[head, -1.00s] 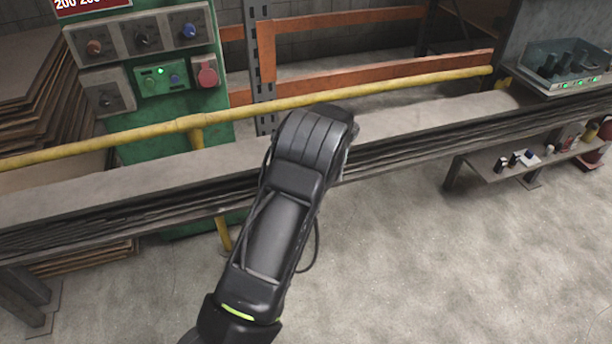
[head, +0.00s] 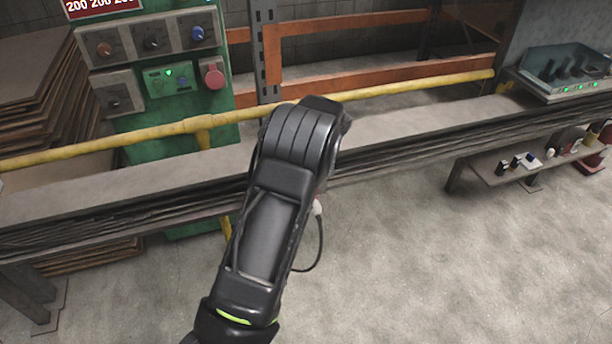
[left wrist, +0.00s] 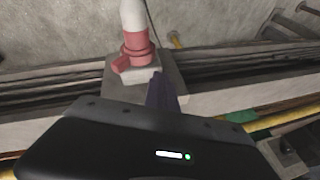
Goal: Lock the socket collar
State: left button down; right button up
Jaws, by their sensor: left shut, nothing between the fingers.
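A red socket collar (left wrist: 137,52) shows in the left wrist view, with a small red tab sticking out at its left. A white plug (left wrist: 133,15) with a dark cable enters it from above. The collar sits on a pale grey socket box (left wrist: 118,82) fixed at the bench edge. My left gripper (left wrist: 158,82) is shut and empty, its dark fingers just below and right of the collar; I cannot tell whether they touch it. In the head view my arm hides the collar and gripper; only a bit of the white plug (head: 318,208) shows beside the arm.
A long steel bench (head: 410,140) with a yellow rail (head: 400,90) runs across the view. Behind it stands a green control cabinet (head: 190,110) with knobs and a red round fitting. A low shelf (head: 520,165) with bottles is at the right. The floor in front is clear.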

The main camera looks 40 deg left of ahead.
pick_arm(q)
jog(key=v, duration=0.8)
jog(key=shift+w+d+r, duration=0.25)
jog(key=shift+w+d, duration=0.05)
jog(key=w+d+f+m+t+h, duration=0.2)
jog(key=w+d+f+m+t, duration=0.15)
jog(key=d+f, duration=0.4)
jog(key=s+d+f+m+h+p, duration=0.1)
jog(key=s+d+f+m+h, duration=0.1)
jog(key=s+d+f, duration=0.35)
jog(key=s+d+f+m+h, duration=0.1)
jog(key=s+d+f+h, duration=0.15)
jog(key=d+f, duration=0.5)
jog(key=s+d+f+g+h, duration=0.1)
jog(key=s+d, duration=0.4)
jog(key=s, duration=0.3)
jog(key=s+d+f+g+p, duration=0.1)
jog(key=s+d+f, duration=0.1)
jog(key=s+d, duration=0.3)
jog(key=s+d+f+g+h+p, duration=0.1)
jog(key=s+d, duration=0.4)
jog(key=s, duration=0.7)
jog(key=shift+s+f+h, duration=0.15)
jog(key=shift+s+h, duration=0.2)
jog(key=shift+s, duration=0.05)
jog(key=c, duration=2.2)
grip_release()
jog(key=shift+d, duration=0.1)
